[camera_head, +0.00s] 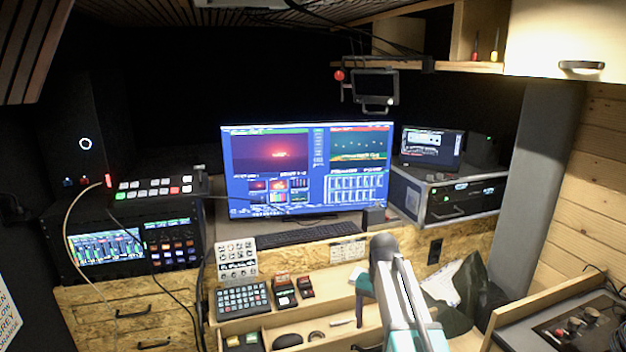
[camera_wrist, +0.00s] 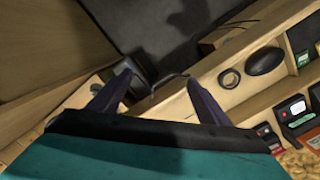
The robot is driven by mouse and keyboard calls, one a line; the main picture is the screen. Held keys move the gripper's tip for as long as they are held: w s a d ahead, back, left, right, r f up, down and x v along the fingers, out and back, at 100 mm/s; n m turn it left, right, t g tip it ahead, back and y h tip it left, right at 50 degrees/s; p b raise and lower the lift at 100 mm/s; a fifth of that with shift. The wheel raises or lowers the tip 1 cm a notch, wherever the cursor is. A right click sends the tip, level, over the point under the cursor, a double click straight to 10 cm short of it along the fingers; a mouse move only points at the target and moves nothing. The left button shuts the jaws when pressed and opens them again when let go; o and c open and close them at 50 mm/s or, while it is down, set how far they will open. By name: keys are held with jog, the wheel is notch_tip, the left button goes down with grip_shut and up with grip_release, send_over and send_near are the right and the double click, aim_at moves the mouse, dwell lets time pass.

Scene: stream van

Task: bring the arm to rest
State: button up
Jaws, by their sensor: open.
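My gripper shows in the wrist view (camera_wrist: 160,78) with its two dark fingers apart. Nothing is held between them. A thin dark curved item (camera_wrist: 170,82) lies beyond the fingertips, and I cannot tell what it is. My arm (camera_head: 400,290) reaches in from the lower right of the head view, over the right end of the wooden drawer. The gripper is largely hidden there behind the arm's links. In the wrist view it points down at the wooden tray area, with a black oval object (camera_wrist: 265,61) and a dark ring (camera_wrist: 229,78) to its right.
A large monitor (camera_head: 305,170) and a keyboard (camera_head: 306,234) stand behind. A control panel (camera_head: 580,325) is at right. A small screen (camera_head: 375,86) hangs above. Open air lies between the arm and the monitor.

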jog(key=s+f+g, duration=0.2)
jog(key=s+f, duration=0.7)
jog(key=f, duration=0.3)
jog(key=s+f+g, duration=0.2)
jog(key=s+f, duration=0.6)
jog(key=f, duration=0.5)
jog(key=s+f+n, duration=0.2)
jog(key=s+f, duration=0.5)
jog(key=s, duration=0.4)
jog(key=s+a+f+n, duration=0.1)
jog(key=s+f+n, duration=0.2)
jog(key=s+f, duration=0.5)
jog(key=shift+s+n+g, duration=0.3)
jog(key=shift+s, duration=1.9)
jog(key=shift+o, duration=0.2)
